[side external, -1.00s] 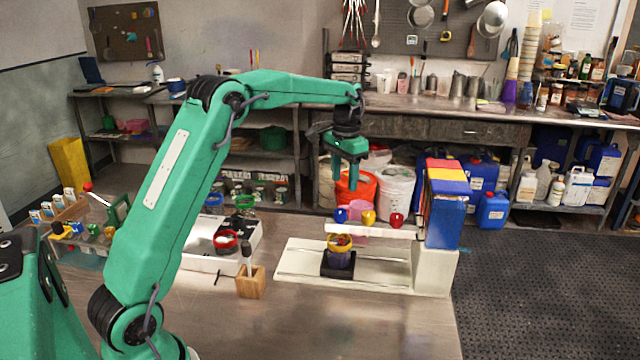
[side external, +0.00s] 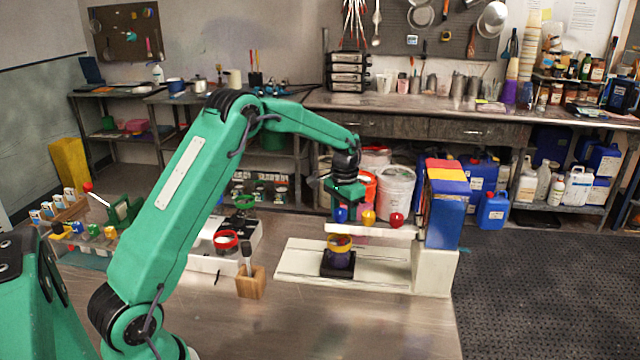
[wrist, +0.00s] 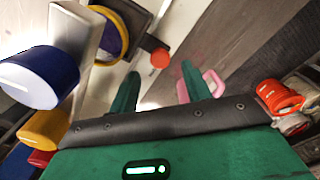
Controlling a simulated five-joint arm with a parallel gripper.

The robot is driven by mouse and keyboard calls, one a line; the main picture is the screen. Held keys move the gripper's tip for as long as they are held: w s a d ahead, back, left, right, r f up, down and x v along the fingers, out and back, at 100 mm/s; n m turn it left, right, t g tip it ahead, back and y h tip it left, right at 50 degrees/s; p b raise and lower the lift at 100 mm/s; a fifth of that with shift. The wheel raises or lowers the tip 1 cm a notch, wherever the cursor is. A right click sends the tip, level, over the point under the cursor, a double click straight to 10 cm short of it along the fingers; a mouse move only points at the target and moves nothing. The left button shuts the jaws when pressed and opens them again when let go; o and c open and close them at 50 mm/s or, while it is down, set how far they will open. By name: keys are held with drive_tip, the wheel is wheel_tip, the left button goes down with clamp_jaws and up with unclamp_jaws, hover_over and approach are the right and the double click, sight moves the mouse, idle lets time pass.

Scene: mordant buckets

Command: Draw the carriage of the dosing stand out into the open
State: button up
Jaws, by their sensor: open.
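The dosing stand has a pale base (side external: 385,272) with a rail slot and a white crossbar (side external: 375,231) bearing blue, yellow and red knobs. The black carriage (side external: 338,270) sits on the base below the crossbar's left part, carrying a purple cup with a yellow rim (side external: 340,243). In the wrist view the carriage (wrist: 146,22) has a red-orange knob (wrist: 160,57) on its side. My gripper (side external: 346,203) is low behind the crossbar, its fingertips partly hidden. In the wrist view my gripper (wrist: 160,70) is open, with the knob just beyond and between the fingertips, apparently untouched.
The blue knob (wrist: 40,78) and the crossbar (wrist: 78,35) are close to my gripper's left in the wrist view. A pink handled vessel (wrist: 213,82) is near the right finger. A wooden block with a brush (side external: 250,283) stands left of the stand.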

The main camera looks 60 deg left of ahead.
drive_tip(key=shift+f, duration=2.1)
drive_tip(key=shift+c, duration=0.5)
clamp_jaws()
